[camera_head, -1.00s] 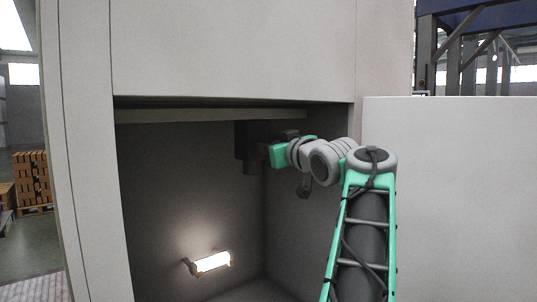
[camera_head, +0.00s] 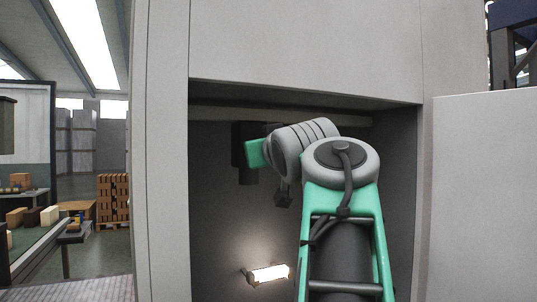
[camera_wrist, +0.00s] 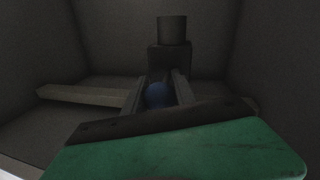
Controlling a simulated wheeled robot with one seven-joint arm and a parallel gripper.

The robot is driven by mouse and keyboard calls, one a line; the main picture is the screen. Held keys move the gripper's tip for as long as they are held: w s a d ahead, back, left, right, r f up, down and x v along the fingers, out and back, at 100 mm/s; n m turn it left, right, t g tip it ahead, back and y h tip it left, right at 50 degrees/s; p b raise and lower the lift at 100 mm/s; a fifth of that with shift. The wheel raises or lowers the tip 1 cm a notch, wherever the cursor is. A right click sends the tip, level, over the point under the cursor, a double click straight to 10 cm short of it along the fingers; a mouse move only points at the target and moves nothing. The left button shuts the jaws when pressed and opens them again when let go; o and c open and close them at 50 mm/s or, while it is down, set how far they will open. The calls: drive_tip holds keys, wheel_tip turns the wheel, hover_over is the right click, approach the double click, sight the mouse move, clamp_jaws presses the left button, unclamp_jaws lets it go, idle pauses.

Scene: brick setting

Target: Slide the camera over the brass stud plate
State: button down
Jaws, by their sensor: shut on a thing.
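The camera (camera_head: 242,143) is a dark box with a round lens barrel (camera_head: 249,176) pointing down, high inside the recess. In the wrist view the camera body (camera_wrist: 168,58) is ahead of my gripper, with its barrel (camera_wrist: 172,28) at the top of the picture. My gripper (camera_wrist: 158,94) is shut on a round blue knob (camera_wrist: 158,96) in front of the camera body. In the head view my gripper's green housing (camera_head: 256,153) is beside the camera, and its fingers are hidden. I cannot make out the brass stud plate in either view.
A pale bar (camera_head: 215,116) runs under the top of the recess; a pale bar (camera_wrist: 88,95) also shows in the wrist view. A lit lamp (camera_head: 268,274) is low on the inner wall. The recess walls enclose my arm. A pale panel (camera_head: 485,190) stands at right.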

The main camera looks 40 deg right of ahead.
drive_tip(key=shift+a, duration=0.1)
drive_tip(key=c, duration=1)
unclamp_jaws()
drive_tip(key=shift+a, duration=0.2)
drive_tip(key=shift+c, duration=0.2)
drive_tip(key=shift+s, duration=0.35)
drive_tip(key=v, duration=0.7)
drive_tip(key=shift+a, duration=0.15)
drive_tip(key=shift+f, duration=0.1)
